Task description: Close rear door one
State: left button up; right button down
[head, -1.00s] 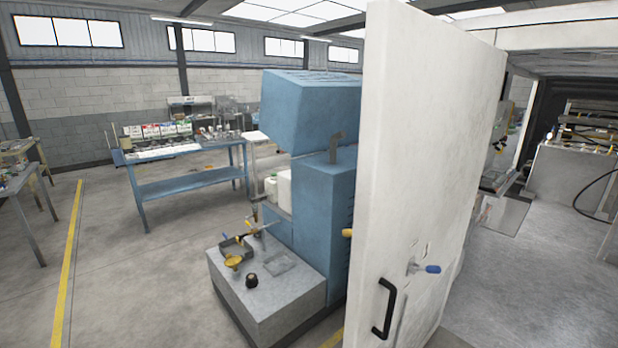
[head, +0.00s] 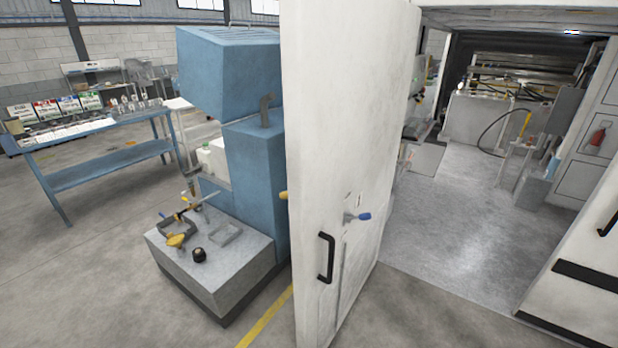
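The white rear door (head: 340,110) stands open in the middle of the head view, seen at a steep angle. It has a black pull handle (head: 326,257) low on its face and a blue-tipped lever (head: 358,217) just above and to the right of it. To the right of the door is the open doorway, with the grey floor inside (head: 450,200) in view. Which door number this is cannot be read. Neither of my grippers shows in the head view.
Left of the door stands a blue machine (head: 255,165) with a grey block (head: 215,270) holding small parts. A blue workbench (head: 100,170) is further left. At right is a white panel (head: 580,285) with a black strip. The floor before the doorway is clear.

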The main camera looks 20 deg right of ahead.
aim_at(346, 66)
jog(key=i+j+z, duration=0.55)
jog(key=j+z, duration=0.3)
jog(key=j, duration=0.2)
jog(key=i+j+z, duration=0.15)
jog(key=j+z, duration=0.3)
jog(key=j, duration=0.2)
jog(key=j+z, duration=0.4)
jog(key=j, duration=0.25)
jog(key=j+z, duration=0.45)
jog(key=j, duration=0.3)
